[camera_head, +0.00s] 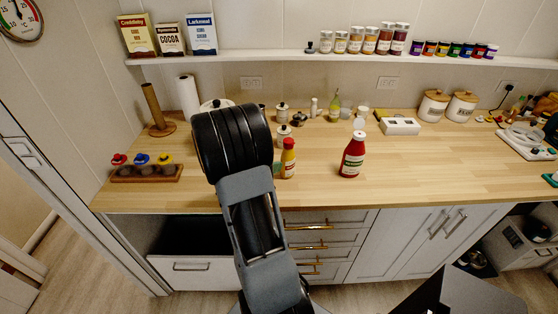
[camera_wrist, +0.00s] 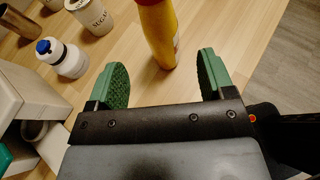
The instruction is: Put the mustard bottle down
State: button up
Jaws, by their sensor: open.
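The mustard bottle (camera_head: 288,160) is yellow with a red cap and stands upright on the wooden counter (camera_head: 225,190). In the wrist view the bottle's yellow lower body (camera_wrist: 158,32) rises between and just beyond my fingertips, with its base on the wood and its top cut off by the frame. My gripper (camera_wrist: 162,80) is open, with a green-padded finger on each side and a clear gap to the bottle. In the head view my arm hides most of the gripper, and a bit of green shows beside the bottle.
A red ketchup bottle (camera_head: 353,155) stands to the right of the mustard. A white bottle with a blue cap (camera_wrist: 62,58) and a sugar canister (camera_wrist: 92,15) stand left in the wrist view. A wooden holder with colored tops (camera_head: 146,172) is at the left. The front right counter is clear.

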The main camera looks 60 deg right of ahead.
jog(key=s+a+r+m+t+y, duration=0.1)
jog(key=a+m+y, duration=0.3)
jog(key=a, duration=0.7)
jog(key=s+a+r+m+t+y, duration=0.1)
jog(key=a+r+m+t+y, duration=0.3)
jog(key=a, duration=0.8)
jog(key=s+a+r+m+t+y, duration=0.1)
jog(key=a+m+y, duration=0.3)
jog(key=a, duration=0.8)
jog(key=r+m+t, duration=0.1)
jog(key=m, duration=0.1)
jog(key=shift+r+m+t+y, duration=0.4)
jog(key=shift+s+a, duration=0.1)
